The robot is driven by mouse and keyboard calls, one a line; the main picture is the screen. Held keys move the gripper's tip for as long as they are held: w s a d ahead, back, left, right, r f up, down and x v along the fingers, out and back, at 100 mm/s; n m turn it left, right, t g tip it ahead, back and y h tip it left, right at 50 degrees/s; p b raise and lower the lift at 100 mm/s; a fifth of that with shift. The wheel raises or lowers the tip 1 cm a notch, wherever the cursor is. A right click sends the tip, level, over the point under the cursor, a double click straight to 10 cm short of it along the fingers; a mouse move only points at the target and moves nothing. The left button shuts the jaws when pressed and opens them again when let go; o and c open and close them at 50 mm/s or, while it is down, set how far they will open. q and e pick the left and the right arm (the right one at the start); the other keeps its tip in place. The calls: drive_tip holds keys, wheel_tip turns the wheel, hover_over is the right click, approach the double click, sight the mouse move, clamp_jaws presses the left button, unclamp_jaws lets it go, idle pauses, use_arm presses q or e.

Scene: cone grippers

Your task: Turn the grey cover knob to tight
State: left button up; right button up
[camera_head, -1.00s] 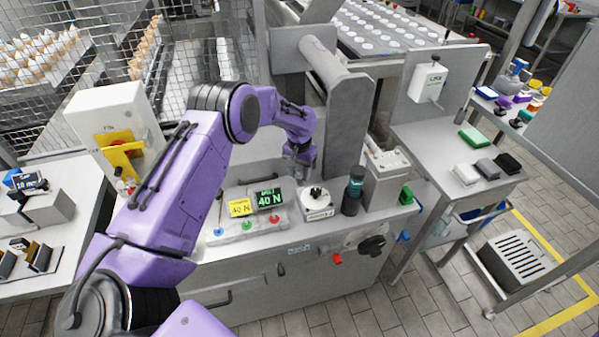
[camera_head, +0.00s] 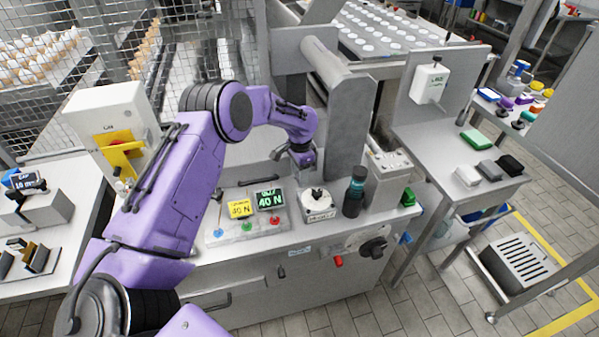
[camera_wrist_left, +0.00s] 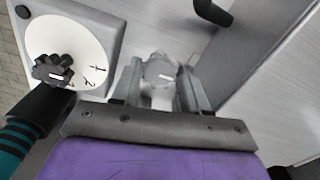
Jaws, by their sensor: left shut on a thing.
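The grey cover knob (camera_wrist_left: 160,72) is a light grey round piece with a small white mark, between the two fingers of my left gripper (camera_wrist_left: 158,82) in the left wrist view. The fingers are shut on its sides. In the head view my left gripper (camera_head: 304,163) points down at the back of the steel bench, beside the thick grey post. The knob is hidden there by the gripper. I cannot read any tight mark or the knob's angle. My right gripper is not in view.
A white dial with a black knob (camera_wrist_left: 54,72) stands close by; in the head view it is the small dial box (camera_head: 318,203). A dark bottle (camera_head: 354,192) stands to its right. Two lit displays (camera_head: 255,203) and coloured buttons lie in front-left.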

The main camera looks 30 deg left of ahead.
use_arm(q)
drive_tip(key=shift+s+d+f, duration=0.15)
drive_tip(key=shift+f, duration=0.05)
drive_tip(key=o, duration=1.1)
drive_tip(key=shift+c, duration=0.2)
drive_tip(key=shift+w, duration=0.2)
wheel_tip(320, 180, up, 10)
drive_tip(key=b, duration=0.2)
drive_tip(key=shift+r, duration=0.25)
drive_tip(key=shift+r, duration=0.1)
